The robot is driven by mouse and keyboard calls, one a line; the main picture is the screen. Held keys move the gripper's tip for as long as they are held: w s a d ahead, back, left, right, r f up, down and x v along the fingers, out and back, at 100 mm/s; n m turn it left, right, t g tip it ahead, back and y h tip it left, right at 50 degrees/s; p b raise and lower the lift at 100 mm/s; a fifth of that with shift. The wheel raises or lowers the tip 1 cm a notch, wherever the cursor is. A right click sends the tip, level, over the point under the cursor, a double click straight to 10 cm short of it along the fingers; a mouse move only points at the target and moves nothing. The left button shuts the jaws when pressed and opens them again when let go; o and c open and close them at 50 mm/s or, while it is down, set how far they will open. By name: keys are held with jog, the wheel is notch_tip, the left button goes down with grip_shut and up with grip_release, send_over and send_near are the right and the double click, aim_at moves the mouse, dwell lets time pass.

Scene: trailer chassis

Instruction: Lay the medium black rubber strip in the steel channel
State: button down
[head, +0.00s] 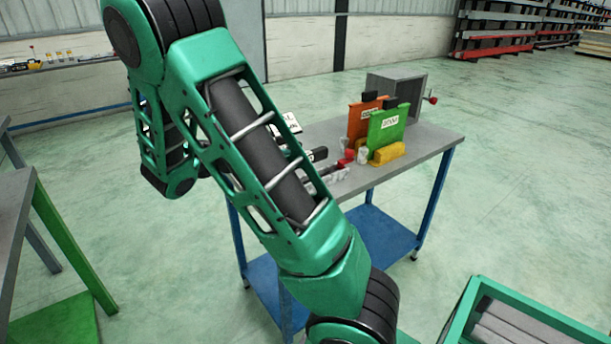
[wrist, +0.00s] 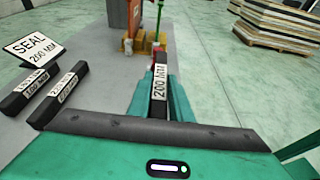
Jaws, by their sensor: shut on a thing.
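In the wrist view my gripper (wrist: 160,80) has its teal fingers on both sides of a black strip (wrist: 160,108) with a white "200 MM" label, and is shut on it. The strip points away from the camera, its far end past the fingertips. Two other labelled black strips (wrist: 27,94) and (wrist: 66,94) lie on the grey tabletop to the left, beside a white sign (wrist: 36,47) reading "SEAL 200 MM". In the head view my arm covers the gripper. I cannot make out the steel channel in either view.
The grey table (head: 425,145) has a blue frame. It carries an orange panel (head: 360,121), a green panel (head: 386,132), a yellow block (head: 388,154) and a grey box (head: 401,87). A green-edged bin (head: 468,310) stands at lower right. Open floor lies right of the table.

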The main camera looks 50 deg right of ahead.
aim_at(308, 160)
jog(key=d+f, duration=0.1)
jog(key=d, duration=0.1)
jog(key=d+f, duration=0.1)
jog(key=d, duration=0.1)
jog(key=d+f, duration=0.1)
jog(key=d, duration=0.1)
jog(key=shift+s+d+f, duration=0.1)
jog(key=shift+s+f, duration=0.2)
jog(key=shift+f, duration=2.05)
jog(key=shift+f, duration=0.1)
